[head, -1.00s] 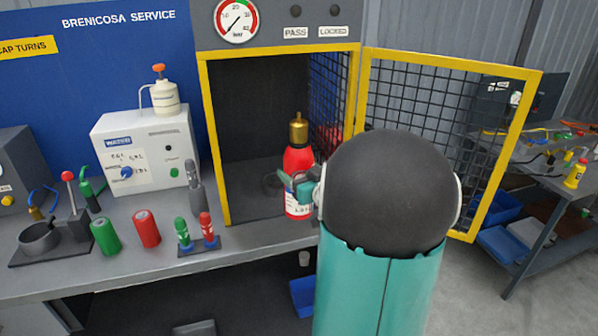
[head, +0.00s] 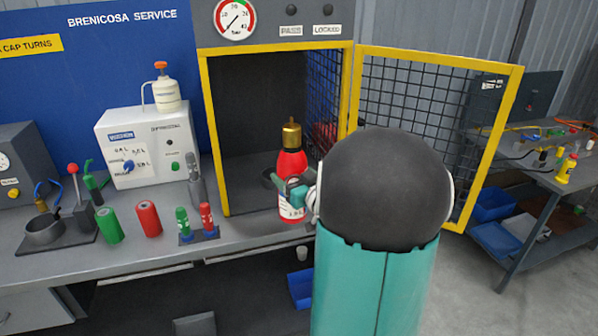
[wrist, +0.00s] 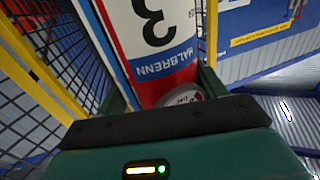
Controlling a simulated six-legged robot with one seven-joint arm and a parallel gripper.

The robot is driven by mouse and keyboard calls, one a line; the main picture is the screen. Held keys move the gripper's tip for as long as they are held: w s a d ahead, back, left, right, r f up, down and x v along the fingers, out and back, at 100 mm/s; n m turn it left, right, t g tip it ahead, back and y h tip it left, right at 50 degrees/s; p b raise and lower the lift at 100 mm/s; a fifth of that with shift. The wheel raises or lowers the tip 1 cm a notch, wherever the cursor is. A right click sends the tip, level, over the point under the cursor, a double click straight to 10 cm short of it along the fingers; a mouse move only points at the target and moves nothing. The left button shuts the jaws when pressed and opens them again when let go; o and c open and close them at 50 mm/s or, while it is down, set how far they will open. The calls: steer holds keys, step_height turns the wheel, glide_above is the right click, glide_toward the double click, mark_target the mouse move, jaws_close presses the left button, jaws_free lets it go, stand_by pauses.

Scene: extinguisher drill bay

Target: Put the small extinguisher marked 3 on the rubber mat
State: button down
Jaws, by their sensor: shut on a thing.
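The small extinguisher (head: 291,163) is red with a white label and a brass-coloured top. It is upright at the open front of the yellow-framed cage. In the wrist view the extinguisher (wrist: 150,40) fills the space between my fingers, and its label shows a large 3 and the word HALBRENN. My gripper (head: 297,192) is shut on its body. My arm's dark round joint hides part of the cage's right side. Whether the extinguisher's base touches anything is hard to tell. I cannot make out a rubber mat in these views.
The cage door (head: 430,130) stands open to the right. On the bench left of the cage stand a red cylinder (head: 148,219), a green cylinder (head: 109,225), a small rack (head: 199,235) and a white box (head: 150,150). A side table (head: 540,180) is at the far right.

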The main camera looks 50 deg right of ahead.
steer(key=w+a+f+n+y, duration=0.1)
steer(key=w+a+f, duration=0.4)
steer(key=a+f, duration=0.3)
steer(key=w+a+f+y, duration=0.1)
steer(key=w+a+f, duration=0.4)
steer(key=a+f, duration=0.4)
steer(key=w+a+f+n+y, duration=0.1)
steer(key=w+a+f, duration=0.4)
steer(key=a, duration=1.4)
step_height(320, 180, down, 4)
steer(key=shift+w+r+n+y, duration=0.15)
steer(key=shift+r+n+y, duration=0.15)
steer(key=shift+y, duration=0.2)
steer(key=shift+a+f, duration=0.1)
